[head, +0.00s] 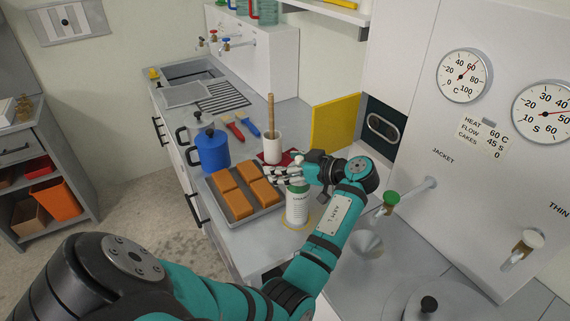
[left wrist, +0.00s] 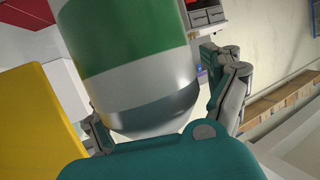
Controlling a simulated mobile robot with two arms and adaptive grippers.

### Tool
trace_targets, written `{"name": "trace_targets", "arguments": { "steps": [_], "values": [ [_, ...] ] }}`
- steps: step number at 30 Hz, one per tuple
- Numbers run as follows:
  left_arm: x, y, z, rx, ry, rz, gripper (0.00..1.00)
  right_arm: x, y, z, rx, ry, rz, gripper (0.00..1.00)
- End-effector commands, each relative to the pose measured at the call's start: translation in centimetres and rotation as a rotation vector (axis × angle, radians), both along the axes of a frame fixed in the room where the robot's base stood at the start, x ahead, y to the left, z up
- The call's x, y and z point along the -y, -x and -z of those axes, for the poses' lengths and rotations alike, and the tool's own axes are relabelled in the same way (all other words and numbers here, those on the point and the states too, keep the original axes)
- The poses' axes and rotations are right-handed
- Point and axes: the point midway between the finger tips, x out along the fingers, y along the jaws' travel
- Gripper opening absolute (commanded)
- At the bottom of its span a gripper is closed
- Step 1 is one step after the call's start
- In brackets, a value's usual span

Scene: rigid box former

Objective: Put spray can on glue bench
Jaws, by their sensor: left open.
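The spray can (head: 298,208), white with a green band, stands upright on the grey bench top (head: 262,240) near its front end, beside a tray of orange blocks. I cannot tell which surface is the glue bench. My left gripper (head: 276,175) is open at the top of the can, its fingers pointing left in the head view. In the left wrist view the can (left wrist: 135,60) fills the middle, with one finger on each side of it. I cannot tell if the fingers touch it. The can's top is partly hidden by the gripper. My right gripper is out of view.
The tray (head: 262,215) of orange blocks is close to the can's left. A panel with dials (head: 463,76), a green-knobbed tap (head: 391,198) and a funnel (head: 367,243) are on the right.

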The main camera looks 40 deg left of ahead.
Motion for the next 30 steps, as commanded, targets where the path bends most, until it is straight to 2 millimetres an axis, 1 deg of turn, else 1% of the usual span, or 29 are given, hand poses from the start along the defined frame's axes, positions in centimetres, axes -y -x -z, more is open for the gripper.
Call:
{"name": "trace_targets", "arguments": {
  "steps": [6, 9, 11, 18, 21, 25, 30],
  "values": [
    [0.0, 0.0, 0.0, 0.000, 0.000, 0.000, 0.88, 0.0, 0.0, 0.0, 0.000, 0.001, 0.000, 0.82],
    [0.0, 0.0, -0.5, 0.000, 0.000, 0.000, 0.88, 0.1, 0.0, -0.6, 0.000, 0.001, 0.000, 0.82],
    [0.8, -0.2, -0.2, 0.002, 0.002, 0.002, 0.88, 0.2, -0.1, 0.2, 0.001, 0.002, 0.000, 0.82],
    [4.7, -0.7, -1.4, 0.003, 0.003, 0.002, 0.88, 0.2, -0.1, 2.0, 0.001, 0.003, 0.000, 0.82],
    [6.0, -0.9, -1.9, 0.002, 0.001, 0.002, 0.88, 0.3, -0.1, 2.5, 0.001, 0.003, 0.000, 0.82],
    [6.9, -0.9, -2.4, 0.001, 0.000, 0.001, 0.88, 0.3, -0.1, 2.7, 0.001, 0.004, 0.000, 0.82],
    [7.1, -0.9, -2.6, 0.000, -0.001, 0.000, 0.88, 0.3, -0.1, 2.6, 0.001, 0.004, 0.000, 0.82]
  ]
}}
